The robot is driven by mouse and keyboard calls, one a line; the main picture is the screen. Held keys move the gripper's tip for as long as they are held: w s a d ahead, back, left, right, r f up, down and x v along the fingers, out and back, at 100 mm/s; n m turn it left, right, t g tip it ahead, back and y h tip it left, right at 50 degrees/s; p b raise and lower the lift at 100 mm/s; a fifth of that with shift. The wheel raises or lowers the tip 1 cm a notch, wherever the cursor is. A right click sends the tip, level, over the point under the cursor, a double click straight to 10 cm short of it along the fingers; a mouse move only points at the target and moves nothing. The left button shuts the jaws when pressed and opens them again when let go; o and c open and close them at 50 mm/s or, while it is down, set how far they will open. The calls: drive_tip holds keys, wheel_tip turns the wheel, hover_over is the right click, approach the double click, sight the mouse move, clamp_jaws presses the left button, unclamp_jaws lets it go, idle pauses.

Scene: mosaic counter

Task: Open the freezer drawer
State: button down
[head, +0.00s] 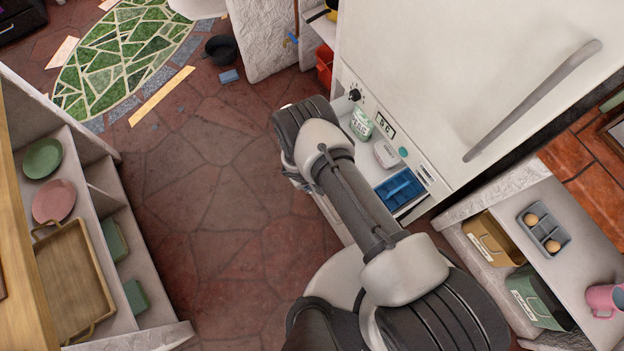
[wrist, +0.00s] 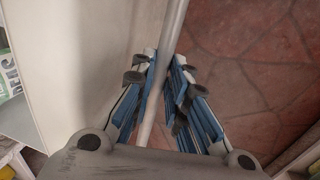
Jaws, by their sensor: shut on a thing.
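The white freezer drawer (head: 333,216) stands pulled out from under the large white door in the head view. A green-and-white packet (head: 361,124), a pale tub (head: 385,154) and a blue ice tray (head: 399,189) show inside it. In the wrist view, my gripper (wrist: 163,62) is shut on the long pale bar handle (wrist: 173,30), with blue-padded fingers on both sides of the bar. The drawer's white front (wrist: 95,55) lies just left of the handle. In the head view my arm hides the gripper, the handle and part of the drawer.
The upper door with its grey handle (head: 530,102) is shut. A shelf unit with a wooden tray (head: 75,280) stands at left. A counter with an egg tray (head: 543,229) and a pink mug (head: 603,299) is at right. Red stone floor (head: 190,210) between is mostly clear.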

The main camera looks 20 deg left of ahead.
drive_tip(key=shift+s+a, duration=0.45)
drive_tip(key=shift+s, duration=0.1)
drive_tip(key=c, duration=1.6)
unclamp_jaws()
drive_tip(key=shift+o, duration=0.2)
wheel_tip(320, 180, up, 12)
drive_tip(key=s+a, duration=0.1)
drive_tip(key=shift+s+a, duration=0.25)
drive_tip(key=shift+s, duration=0.1)
drive_tip(key=shift+f, duration=0.1)
